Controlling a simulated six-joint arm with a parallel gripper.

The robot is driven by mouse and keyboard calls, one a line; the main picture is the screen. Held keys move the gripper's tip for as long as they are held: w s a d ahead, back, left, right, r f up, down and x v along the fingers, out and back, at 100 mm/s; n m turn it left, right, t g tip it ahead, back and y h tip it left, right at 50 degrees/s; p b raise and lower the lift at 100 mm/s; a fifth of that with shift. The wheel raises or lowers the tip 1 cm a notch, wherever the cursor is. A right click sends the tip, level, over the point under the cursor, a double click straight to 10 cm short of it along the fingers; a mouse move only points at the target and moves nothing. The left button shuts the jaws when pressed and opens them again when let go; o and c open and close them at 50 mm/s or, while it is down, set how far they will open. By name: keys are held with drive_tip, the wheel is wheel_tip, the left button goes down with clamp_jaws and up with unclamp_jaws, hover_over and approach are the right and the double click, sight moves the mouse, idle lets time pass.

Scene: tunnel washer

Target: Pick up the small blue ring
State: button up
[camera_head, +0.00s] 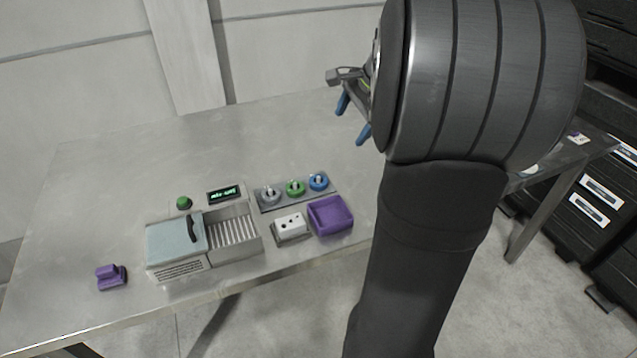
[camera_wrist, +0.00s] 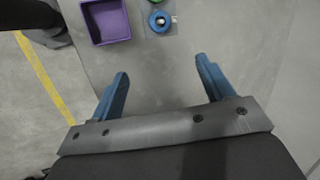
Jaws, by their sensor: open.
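The small blue ring (camera_head: 318,182) sits around a light peg at the right end of a grey plate (camera_head: 267,209), beside a green ring (camera_head: 295,187) and a grey ring (camera_head: 270,195). In the wrist view the blue ring (camera_wrist: 159,21) is near the top, beyond my fingertips and between their lines. My gripper (camera_head: 353,118) is open and empty, with blue fingers, above the table and to the upper right of the ring. In the wrist view my gripper (camera_wrist: 161,68) shows its two fingers wide apart with bare table between them.
A purple tray (camera_head: 331,216) stands just in front of the plate, with a white socketed block (camera_head: 291,227) beside it. A machine with a light-blue lid (camera_head: 173,241) and ribbed chute, a display (camera_head: 225,193), a green button (camera_head: 184,203) and a purple piece (camera_head: 111,277) stand left. The table's back is clear.

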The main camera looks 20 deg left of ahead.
drive_tip(key=n, duration=0.2)
drive_tip(key=n+g+h, duration=0.1)
drive_tip(key=n+h, duration=0.3)
drive_tip(key=n, duration=1.7)
hover_over(320, 177)
drive_tip(key=s+d, duration=0.1)
wheel_tip(320, 177, down, 16)
drive_tip(key=shift+f, duration=0.15)
drive_tip(key=shift+w+a+f, duration=0.1)
drive_tip(key=shift+a+f, duration=0.05)
drive_tip(key=shift+f, duration=0.75)
drive_tip(key=shift+w+a+f, duration=0.15)
drive_tip(key=shift+a+f, duration=0.05)
drive_tip(key=shift+f, duration=0.65)
drive_tip(key=shift+w+a+f, duration=0.1)
drive_tip(key=shift+a+f, duration=0.05)
drive_tip(key=shift+f, duration=0.75)
drive_tip(key=c, duration=1.1)
